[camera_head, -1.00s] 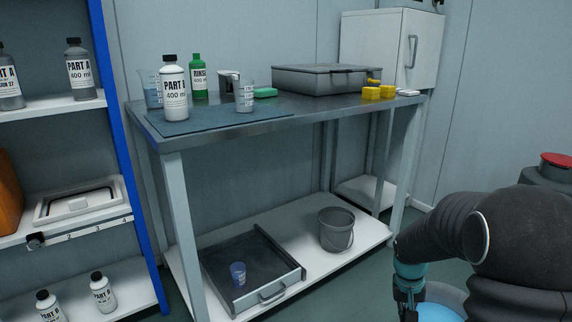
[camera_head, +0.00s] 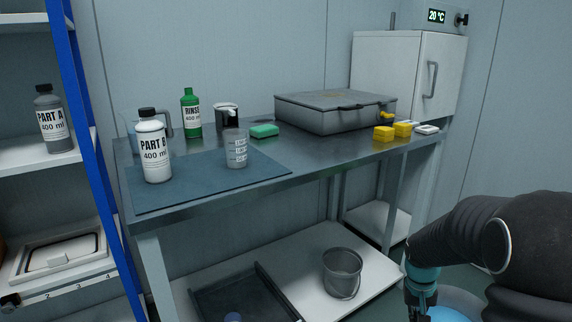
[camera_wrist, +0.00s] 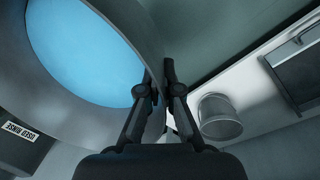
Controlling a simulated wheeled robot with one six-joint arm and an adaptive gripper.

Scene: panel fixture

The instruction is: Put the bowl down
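The bowl (camera_head: 458,304) shows at the lower right of the head view as a light blue round shape, partly hidden by my arm and cut by the frame's bottom. In the wrist view the bowl (camera_wrist: 75,45) fills the upper left, with a blue inside and a wide grey wall. My gripper (camera_wrist: 157,82) has one finger on each side of the bowl's rim and is shut on it. In the head view my gripper (camera_head: 420,305) points down at the bowl's edge, away from the bench.
A steel bench (camera_head: 300,185) carries a blue mat (camera_head: 210,185), bottles, a beaker (camera_head: 236,150), a grey case (camera_head: 335,112) and yellow blocks (camera_head: 384,133). Its front middle and right are fairly clear. A bucket (camera_head: 342,272) stands on the lower shelf. A "USED RINSE" container (camera_wrist: 20,140) is at lower left.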

